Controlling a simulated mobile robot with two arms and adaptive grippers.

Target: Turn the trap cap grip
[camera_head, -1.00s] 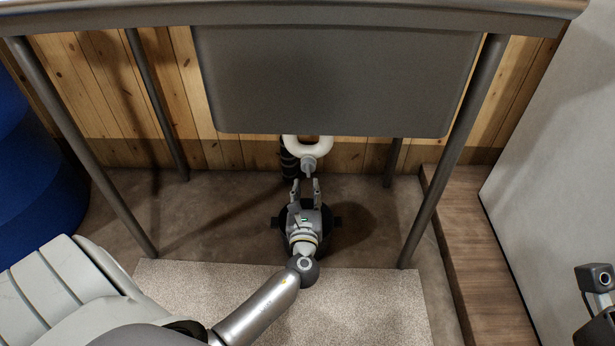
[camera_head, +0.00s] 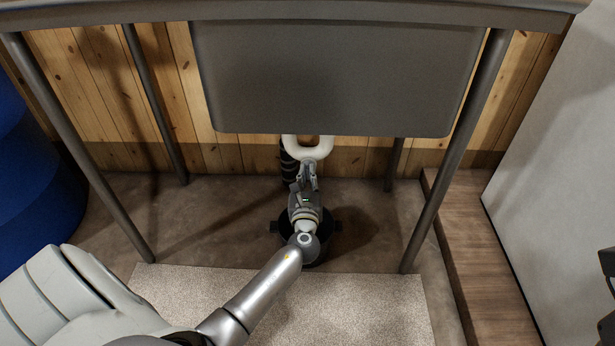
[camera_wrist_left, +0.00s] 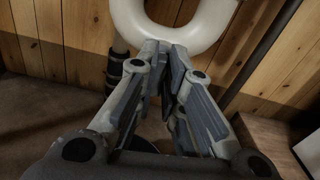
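The white curved trap pipe (camera_head: 308,148) hangs under the sink basin, and its bend also fills the top of the left wrist view (camera_wrist_left: 175,28). My left gripper (camera_head: 308,170) is right under the bend, pointing up and away. In the left wrist view its fingers (camera_wrist_left: 165,52) converge with a narrow gap, closed around the grey trap cap grip at the bottom of the bend. The grip itself is hidden by the fingers. A dark part of my right arm (camera_head: 607,285) shows at the right edge; its finger state is unclear.
The grey basin (camera_head: 335,80) hangs low above my left arm, between metal legs (camera_head: 460,150). A black round object (camera_head: 325,228) is on the floor under my gripper. A blue rounded object (camera_head: 35,180) stands left. A wooden step (camera_head: 470,260) runs along the right.

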